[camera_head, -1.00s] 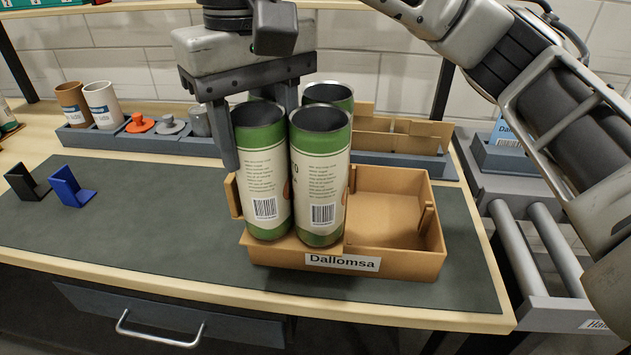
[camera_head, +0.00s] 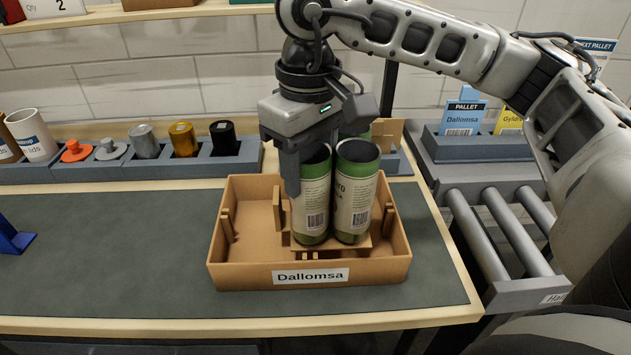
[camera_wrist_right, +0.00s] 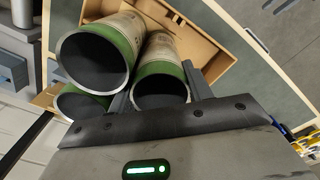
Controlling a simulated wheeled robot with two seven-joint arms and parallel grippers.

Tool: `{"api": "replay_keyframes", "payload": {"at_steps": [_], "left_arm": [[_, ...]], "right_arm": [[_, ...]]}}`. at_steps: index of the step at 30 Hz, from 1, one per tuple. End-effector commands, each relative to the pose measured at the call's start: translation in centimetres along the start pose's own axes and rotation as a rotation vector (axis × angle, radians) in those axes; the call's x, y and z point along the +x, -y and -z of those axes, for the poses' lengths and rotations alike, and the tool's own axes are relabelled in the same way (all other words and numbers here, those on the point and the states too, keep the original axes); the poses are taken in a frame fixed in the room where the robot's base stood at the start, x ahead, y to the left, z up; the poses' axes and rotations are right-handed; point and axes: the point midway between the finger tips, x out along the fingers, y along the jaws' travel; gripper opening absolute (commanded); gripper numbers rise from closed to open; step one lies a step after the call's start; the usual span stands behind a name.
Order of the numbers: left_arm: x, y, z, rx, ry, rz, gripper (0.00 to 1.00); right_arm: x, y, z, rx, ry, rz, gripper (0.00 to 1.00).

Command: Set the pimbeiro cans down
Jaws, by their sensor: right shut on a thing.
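Three pimbeiro cans with green bands and cream labels stand close together, upright. In the head view these are the left can (camera_head: 312,200), the right can (camera_head: 354,200) and a mostly hidden back can (camera_head: 356,133). They are over the right half of the tan Dallomsa box (camera_head: 236,277), above a tan inner piece (camera_head: 330,246). Whether that piece rests on the box floor is unclear. My right gripper (camera_head: 312,150) is shut on the left can, which shows between its fingers in the right wrist view (camera_wrist_right: 160,88). My left gripper is out of view.
The box's left half is empty. A grey rack (camera_head: 120,170) with several small parts stands behind on the left. A blue bracket (camera_head: 14,238) lies at the far left. A roller conveyor (camera_head: 500,232) is at the right. The mat (camera_head: 110,255) left of the box is clear.

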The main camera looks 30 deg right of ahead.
Motion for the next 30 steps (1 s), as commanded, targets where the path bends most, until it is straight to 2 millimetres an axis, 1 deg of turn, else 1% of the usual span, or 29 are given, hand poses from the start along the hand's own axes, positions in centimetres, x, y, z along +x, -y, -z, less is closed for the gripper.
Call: {"api": "replay_keyframes", "payload": {"at_steps": [4, 7, 10, 18, 22, 23, 24, 25, 30], "left_arm": [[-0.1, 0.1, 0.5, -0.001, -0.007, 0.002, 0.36], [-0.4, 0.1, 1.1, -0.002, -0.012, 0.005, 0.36], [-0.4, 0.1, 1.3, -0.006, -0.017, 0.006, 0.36], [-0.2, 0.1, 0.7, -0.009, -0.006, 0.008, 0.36], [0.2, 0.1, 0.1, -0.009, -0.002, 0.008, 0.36], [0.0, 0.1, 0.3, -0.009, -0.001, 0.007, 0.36], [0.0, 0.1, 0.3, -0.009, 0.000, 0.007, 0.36], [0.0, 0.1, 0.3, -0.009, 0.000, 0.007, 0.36], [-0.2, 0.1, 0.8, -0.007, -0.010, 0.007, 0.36]], "right_arm": [[1.4, -1.1, -0.4, 0.003, 0.005, -0.001, 0.15], [2.8, -0.9, -0.3, 0.001, 0.004, 0.000, 0.15], [3.8, -0.9, -0.3, 0.000, 0.002, 0.000, 0.15], [4.1, -0.8, -0.2, 0.001, 0.000, 0.001, 0.15], [4.6, -0.8, -0.2, 0.001, 0.000, 0.001, 0.15], [4.4, -0.8, -0.2, 0.001, 0.000, 0.000, 0.58], [4.4, -0.8, -0.2, 0.001, 0.000, 0.000, 0.69], [4.4, -0.8, -0.2, 0.001, 0.001, 0.001, 0.72], [4.3, -0.8, -0.2, 0.001, 0.000, 0.001, 0.72]]}}
